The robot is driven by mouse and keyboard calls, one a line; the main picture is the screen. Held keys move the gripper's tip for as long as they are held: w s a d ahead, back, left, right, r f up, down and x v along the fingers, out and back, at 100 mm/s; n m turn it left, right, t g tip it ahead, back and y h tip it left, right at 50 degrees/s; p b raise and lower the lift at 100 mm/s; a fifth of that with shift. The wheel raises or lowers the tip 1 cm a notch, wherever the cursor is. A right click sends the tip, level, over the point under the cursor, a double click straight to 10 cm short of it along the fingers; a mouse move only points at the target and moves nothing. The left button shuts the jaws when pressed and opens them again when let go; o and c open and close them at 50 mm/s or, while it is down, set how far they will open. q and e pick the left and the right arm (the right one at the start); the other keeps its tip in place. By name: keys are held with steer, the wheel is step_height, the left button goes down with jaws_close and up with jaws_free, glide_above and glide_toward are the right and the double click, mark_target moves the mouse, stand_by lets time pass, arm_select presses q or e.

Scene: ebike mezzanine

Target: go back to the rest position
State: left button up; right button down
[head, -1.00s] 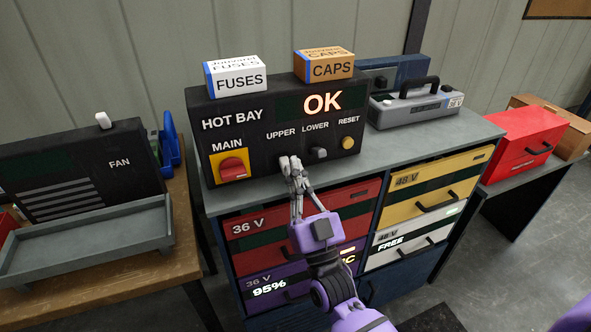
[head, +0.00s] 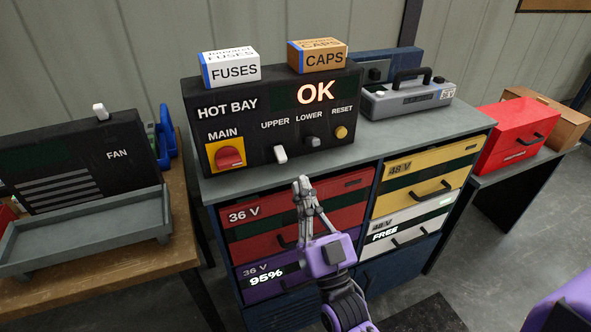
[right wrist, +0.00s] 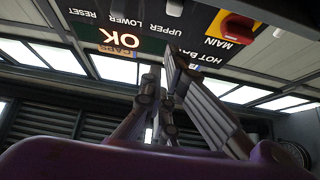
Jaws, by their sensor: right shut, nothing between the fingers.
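My right gripper (head: 303,184) is shut and empty in the head view. It is in front of the red 36 V drawer, below the UPPER switch (head: 280,154) and apart from the panel. In the right wrist view the fingers of my right gripper (right wrist: 170,62) point toward the HOT BAY panel, which appears upside down. The black HOT BAY panel (head: 225,123) stands on the grey cabinet top and its display reads OK. My left gripper is not in view.
The cabinet holds red (head: 260,232), yellow (head: 430,178), white and purple drawers. FUSES (head: 232,70) and CAPS (head: 318,55) boxes sit on the panel. A FAN unit (head: 75,155) and a grey tray (head: 85,235) are at left. A red box (head: 515,135) is at right.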

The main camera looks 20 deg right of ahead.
steer(key=s+a+f+g+y+p, duration=0.15)
steer(key=f+g, duration=0.25)
steer(key=f, duration=0.6)
steer(key=s+f+g+h, duration=0.1)
steer(key=s+f+g, duration=0.3)
steer(key=f, duration=0.6)
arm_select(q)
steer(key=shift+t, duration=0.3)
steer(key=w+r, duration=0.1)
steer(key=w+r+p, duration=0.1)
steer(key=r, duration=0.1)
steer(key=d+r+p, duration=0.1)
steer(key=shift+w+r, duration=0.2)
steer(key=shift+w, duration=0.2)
arm_select(e)
steer(key=s+d+f+g, duration=0.1)
steer(key=s+f+g, duration=0.3)
steer(key=s+f, duration=0.3)
steer(key=s+d+f+g, duration=0.2)
steer(key=s+f, duration=0.6)
steer(key=s, duration=0.8)
steer(key=g+h, duration=0.1)
steer(key=g, duration=0.1)
steer(key=shift+d+g, duration=0.2)
steer(key=shift+g, duration=0.1)
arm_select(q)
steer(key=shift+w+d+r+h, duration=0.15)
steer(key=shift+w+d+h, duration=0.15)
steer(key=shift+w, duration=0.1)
